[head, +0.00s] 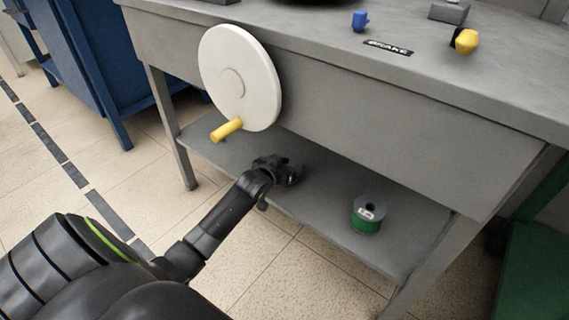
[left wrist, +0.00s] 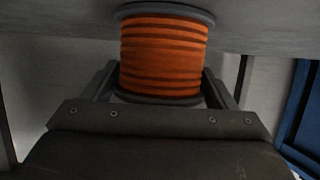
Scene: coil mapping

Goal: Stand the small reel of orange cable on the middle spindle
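The small reel of orange cable (left wrist: 163,55) fills the middle of the left wrist view, between dark flanges. My left gripper (head: 292,172) reaches over the shelf below the white wheel in the head view. In the left wrist view its fingers (left wrist: 160,88) lie on either side of the reel, close to its edges; I cannot tell whether they press on it. I cannot make out orange cable in the head view, where the gripper may hide the reel. My right gripper is out of view. No spindle can be made out.
A green reel (head: 368,215) stands on the lower shelf (head: 320,212), right of my gripper. A white handwheel (head: 250,85) with a yellow handle (head: 227,130) juts from the bench front (head: 400,120).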

